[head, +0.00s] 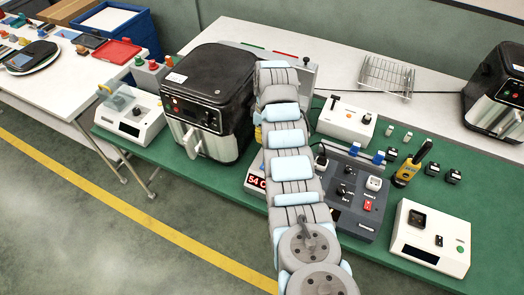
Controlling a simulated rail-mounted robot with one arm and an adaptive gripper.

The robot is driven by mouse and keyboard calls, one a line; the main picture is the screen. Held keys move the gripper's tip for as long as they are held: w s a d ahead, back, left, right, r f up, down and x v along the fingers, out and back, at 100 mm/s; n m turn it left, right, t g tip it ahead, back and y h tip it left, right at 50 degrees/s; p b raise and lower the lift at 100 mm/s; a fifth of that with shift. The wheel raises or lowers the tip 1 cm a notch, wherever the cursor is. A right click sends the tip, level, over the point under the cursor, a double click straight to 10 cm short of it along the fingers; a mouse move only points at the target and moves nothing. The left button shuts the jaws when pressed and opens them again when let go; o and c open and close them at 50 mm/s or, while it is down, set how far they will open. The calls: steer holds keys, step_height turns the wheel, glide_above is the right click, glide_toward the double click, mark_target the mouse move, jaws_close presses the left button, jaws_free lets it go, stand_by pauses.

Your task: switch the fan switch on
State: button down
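No label that I can read marks the fan switch, so I cannot tell which control it is. A dark grey control box (338,222) stands on the green mat, with black knobs, a white socket or switch (374,184) and a red switch (367,206). Behind it is a white box (352,131) with a black lever and a knob. Another white box (447,260) at the lower right has a black part, a small black switch and a green button. My arm rises through the middle and covers part of the grey box. My gripper is hidden behind the arm.
A black air fryer (211,85) stands left of my arm, and another (501,95) is at the right edge. A yellow handheld meter (405,173) stands near small black blocks. A wire rack (386,76) is behind. A white device (131,119) sits at left.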

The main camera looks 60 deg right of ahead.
steer(key=p, duration=0.1)
glide_above(262, 165)
steer(key=f, duration=0.8)
steer(key=shift+d+f, duration=0.25)
steer(key=shift+f, duration=0.1)
steer(key=shift+a+f+b, duration=0.15)
steer(key=shift+f+b, duration=0.25)
steer(key=shift+f, duration=0.7)
steer(key=shift+a+f+b, duration=0.1)
steer(key=shift+f+b, duration=0.3)
steer(key=shift+f, duration=0.7)
